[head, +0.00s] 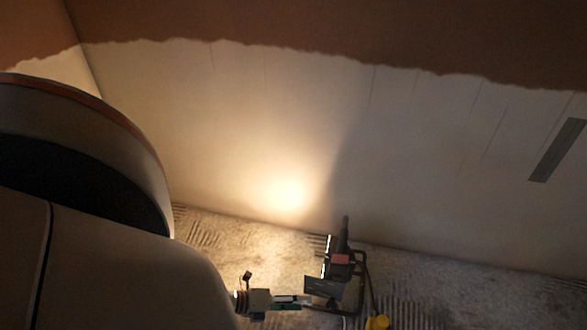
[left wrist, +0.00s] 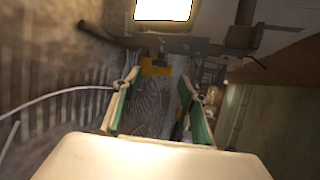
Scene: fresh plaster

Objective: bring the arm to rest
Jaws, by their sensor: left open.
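My left gripper (head: 292,302) is low in the middle of the head view, at the end of my large pale arm. In the left wrist view its two green-padded fingers (left wrist: 160,92) stand apart, with only blurred background between them. In the head view the gripper points right, close to a dark work lamp (head: 341,262) on a stand; I cannot tell whether they touch. A bright lit panel (left wrist: 163,9) shows at the top of the left wrist view. My right gripper is in neither view.
A plastered wall (head: 240,110) with a bare brown band above runs behind the lamp. A grey strip (head: 558,150) shows on it at right. The floor (head: 440,285) has ridged patches. A yellow object (head: 377,322) sits at the bottom edge. A pale cable (left wrist: 55,93) curves at left.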

